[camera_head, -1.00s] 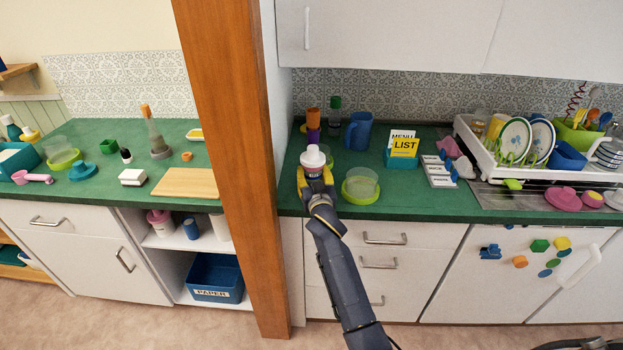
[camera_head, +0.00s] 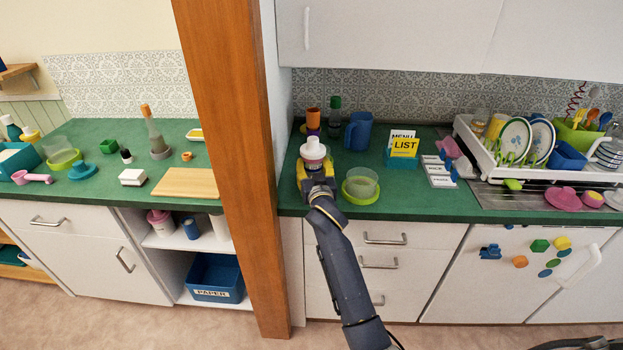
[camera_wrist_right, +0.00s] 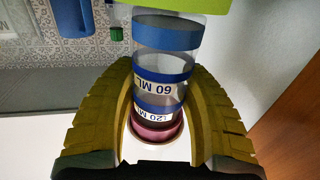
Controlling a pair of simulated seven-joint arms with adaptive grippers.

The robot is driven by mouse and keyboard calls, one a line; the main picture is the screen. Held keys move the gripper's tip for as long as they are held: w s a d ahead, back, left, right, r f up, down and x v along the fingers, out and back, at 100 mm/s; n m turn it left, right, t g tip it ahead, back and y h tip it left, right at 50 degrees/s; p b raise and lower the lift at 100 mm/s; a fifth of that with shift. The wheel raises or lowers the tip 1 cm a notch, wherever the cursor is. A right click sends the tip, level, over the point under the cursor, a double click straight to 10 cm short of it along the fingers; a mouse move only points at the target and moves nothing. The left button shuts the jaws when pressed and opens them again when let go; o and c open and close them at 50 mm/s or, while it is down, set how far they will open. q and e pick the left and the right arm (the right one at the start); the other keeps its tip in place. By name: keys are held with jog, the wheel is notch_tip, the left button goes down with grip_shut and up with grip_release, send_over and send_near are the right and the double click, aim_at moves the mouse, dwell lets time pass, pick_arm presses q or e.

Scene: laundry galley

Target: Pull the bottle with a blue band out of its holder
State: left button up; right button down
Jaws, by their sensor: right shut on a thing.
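The bottle with a blue band (camera_head: 313,151) stands upright, with its white and pink top showing above my right gripper (camera_head: 317,178). In the right wrist view, the clear bottle (camera_wrist_right: 163,66) shows blue bands and "ML" labels between the yellow fingers of my right gripper (camera_wrist_right: 160,88), which are shut on it. A lime green edge, probably the holder (camera_wrist_right: 212,5), shows at the bottle's lower end, at the top of that view. I cannot tell whether the lower end is clear of it. In the head view the gripper hides this part. My left gripper is not in view.
A clear cup in a lime dish (camera_head: 361,197) stands just right of the gripper. A blue mug (camera_head: 357,132), a green-capped bottle (camera_head: 335,118) and an orange-topped bottle (camera_head: 313,122) stand behind. A wooden post (camera_head: 236,150) rises to the left.

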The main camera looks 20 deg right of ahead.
jog(key=shift+r, duration=1.05)
jog(key=shift+r, duration=0.1)
